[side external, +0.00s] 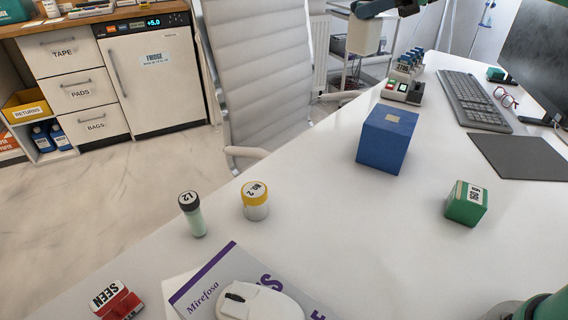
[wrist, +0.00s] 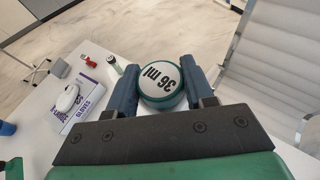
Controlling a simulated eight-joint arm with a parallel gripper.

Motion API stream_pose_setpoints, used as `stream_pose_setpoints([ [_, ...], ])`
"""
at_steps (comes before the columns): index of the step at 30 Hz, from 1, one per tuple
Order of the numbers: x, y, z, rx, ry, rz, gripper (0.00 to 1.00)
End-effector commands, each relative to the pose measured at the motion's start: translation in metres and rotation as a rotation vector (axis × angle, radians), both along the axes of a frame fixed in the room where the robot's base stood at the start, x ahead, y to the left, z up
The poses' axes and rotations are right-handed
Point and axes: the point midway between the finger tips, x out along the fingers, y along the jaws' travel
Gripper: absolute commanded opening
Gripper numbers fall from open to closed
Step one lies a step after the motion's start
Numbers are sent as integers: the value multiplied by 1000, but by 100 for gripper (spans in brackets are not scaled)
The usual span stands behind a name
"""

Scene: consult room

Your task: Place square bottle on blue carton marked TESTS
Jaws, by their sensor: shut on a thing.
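My gripper (wrist: 160,88) is shut on a bottle (wrist: 160,78) with a round white lid, green rim and "36 ml" printed on it. In the side view the bottle's white, square-looking body (side external: 363,36) hangs below my gripper at the top edge, beyond the carton, apparently clear of the desk. Most of the gripper is out of that frame. The blue carton (side external: 386,140) stands on the white desk with a small tan patch on its bare top. No TESTS marking shows on its visible faces.
A green box (side external: 466,203) stands right of the carton. A white-and-yellow jar (side external: 256,200) and a dark-capped vial (side external: 193,214) stand left. A rack of small vials (side external: 406,78) and a keyboard (side external: 474,100) are behind. The mouse (side external: 258,302) lies on a purple-and-white box.

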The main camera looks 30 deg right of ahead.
Motion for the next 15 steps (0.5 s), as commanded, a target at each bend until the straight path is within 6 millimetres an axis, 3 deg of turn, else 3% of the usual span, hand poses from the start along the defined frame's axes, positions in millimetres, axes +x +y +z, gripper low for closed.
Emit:
stream_pose_setpoints([
  [1,-1,-22,11,0,1,-61,0],
  [3,-5,-48,26,0,0,-136,0],
  [6,-12,-77,41,1,0,-222,0],
  [11,-20,-99,52,1,0,-293,0],
  [15,-20,-102,37,1,1,-303,0],
])
